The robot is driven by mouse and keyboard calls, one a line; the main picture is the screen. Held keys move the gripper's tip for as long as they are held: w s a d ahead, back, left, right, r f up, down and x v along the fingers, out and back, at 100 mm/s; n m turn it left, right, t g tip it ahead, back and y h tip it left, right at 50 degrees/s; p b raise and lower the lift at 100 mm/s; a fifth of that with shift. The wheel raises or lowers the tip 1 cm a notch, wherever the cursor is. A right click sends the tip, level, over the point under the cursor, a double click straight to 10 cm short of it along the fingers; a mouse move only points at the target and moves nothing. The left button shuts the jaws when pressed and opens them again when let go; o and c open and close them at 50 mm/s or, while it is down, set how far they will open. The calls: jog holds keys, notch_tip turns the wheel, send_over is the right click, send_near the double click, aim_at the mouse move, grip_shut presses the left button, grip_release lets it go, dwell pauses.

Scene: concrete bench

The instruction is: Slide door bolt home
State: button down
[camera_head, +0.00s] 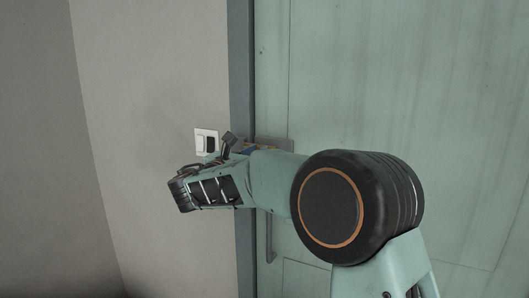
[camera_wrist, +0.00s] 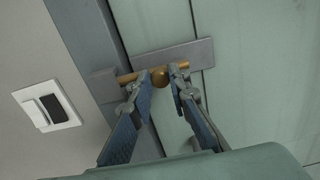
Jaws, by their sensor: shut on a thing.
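A brass door bolt (camera_wrist: 125,78) with a round knob (camera_wrist: 160,77) lies across the gap between the green door and its grey frame. The bolt runs from a grey back plate (camera_wrist: 190,53) on the door to a grey keeper block (camera_wrist: 102,87) on the frame. Its left end meets the keeper's edge; how far it reaches inside is hidden. My gripper (camera_wrist: 158,82) is shut on the knob, one finger on each side. In the head view my gripper (camera_head: 231,144) is at the door's edge and my wrist hides most of the bolt; part of the back plate (camera_head: 276,143) shows.
A white switch plate (camera_wrist: 46,106) is on the wall left of the frame, close to my gripper; it also shows in the head view (camera_head: 201,141). A vertical door handle (camera_head: 270,240) sits below my arm. The door panel (camera_head: 430,90) is otherwise bare.

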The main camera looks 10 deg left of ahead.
jog(key=shift+a, duration=0.1)
jog(key=c, duration=1.8)
grip_release()
jog(key=shift+c, duration=0.2)
jog(key=v, duration=1.2)
